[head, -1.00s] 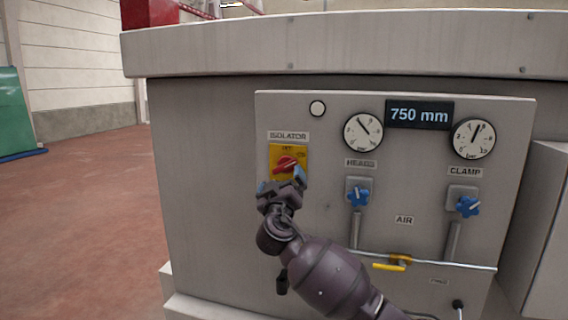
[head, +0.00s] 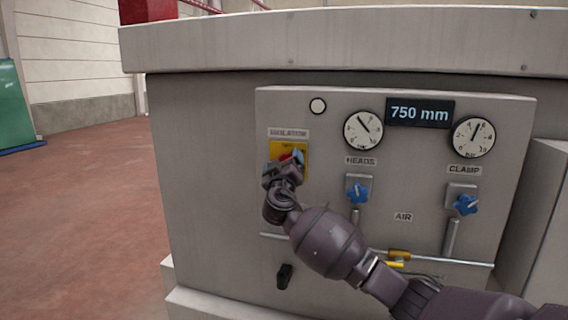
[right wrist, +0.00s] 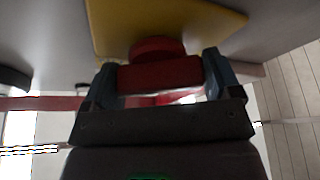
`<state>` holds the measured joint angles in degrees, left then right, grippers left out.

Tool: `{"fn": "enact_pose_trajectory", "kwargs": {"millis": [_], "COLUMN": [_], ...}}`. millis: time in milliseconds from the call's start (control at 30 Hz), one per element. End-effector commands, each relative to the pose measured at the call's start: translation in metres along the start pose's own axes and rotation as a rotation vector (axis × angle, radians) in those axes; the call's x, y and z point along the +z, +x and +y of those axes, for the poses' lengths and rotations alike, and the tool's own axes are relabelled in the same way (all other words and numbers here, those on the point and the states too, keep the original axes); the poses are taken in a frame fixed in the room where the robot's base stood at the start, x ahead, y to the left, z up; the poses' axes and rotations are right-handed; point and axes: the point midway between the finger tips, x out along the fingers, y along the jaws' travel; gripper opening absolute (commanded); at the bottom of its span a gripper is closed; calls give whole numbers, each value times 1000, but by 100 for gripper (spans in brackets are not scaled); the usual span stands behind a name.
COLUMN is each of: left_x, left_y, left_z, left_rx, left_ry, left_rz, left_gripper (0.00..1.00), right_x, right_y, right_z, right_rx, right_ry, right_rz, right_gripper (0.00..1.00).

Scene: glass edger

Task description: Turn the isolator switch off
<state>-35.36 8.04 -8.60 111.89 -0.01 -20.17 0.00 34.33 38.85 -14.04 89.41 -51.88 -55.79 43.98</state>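The isolator switch is a red rotary handle (right wrist: 160,74) on a yellow plate (head: 276,149), at the left of the grey control panel below the ISOLATOR label. My right gripper (head: 285,161) is at the switch and hides most of it in the head view. In the right wrist view, the gripper (right wrist: 161,80) is open with its blue-grey fingers on either side of the red handle. I cannot tell if either finger touches it. The handle's exact angle is hidden. My left gripper is out of view.
Right of the switch are a blue HEADS knob (head: 357,188), a blue CLAMP knob (head: 466,204), two dials and a 750 mm display (head: 419,113). A yellow lever (head: 398,256) sits on a pipe below. The machine's top (head: 340,45) overhangs the panel. Open floor (head: 80,220) lies left.

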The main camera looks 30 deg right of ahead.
Motion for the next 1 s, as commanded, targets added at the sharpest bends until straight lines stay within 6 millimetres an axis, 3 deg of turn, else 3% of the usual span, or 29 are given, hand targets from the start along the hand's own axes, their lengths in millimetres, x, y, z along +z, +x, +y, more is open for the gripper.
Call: {"fn": "enact_pose_trajectory", "kwargs": {"millis": [33, 167, 567, 1000], "left_x": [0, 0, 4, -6], "left_y": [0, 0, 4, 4], "left_z": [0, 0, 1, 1], "left_rx": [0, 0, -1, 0], "left_ry": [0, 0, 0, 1], "left_rz": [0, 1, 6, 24], "left_gripper": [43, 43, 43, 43], "right_x": [0, 0, 2, 0], "right_y": [0, 0, -1, 0], "right_z": [0, 0, -1, -1], "right_rx": [0, 0, -25, -142], "right_ry": [0, 0, -59, -339], "right_rz": [0, 0, 0, 0], "right_gripper": [76, 56, 57, 57]}}
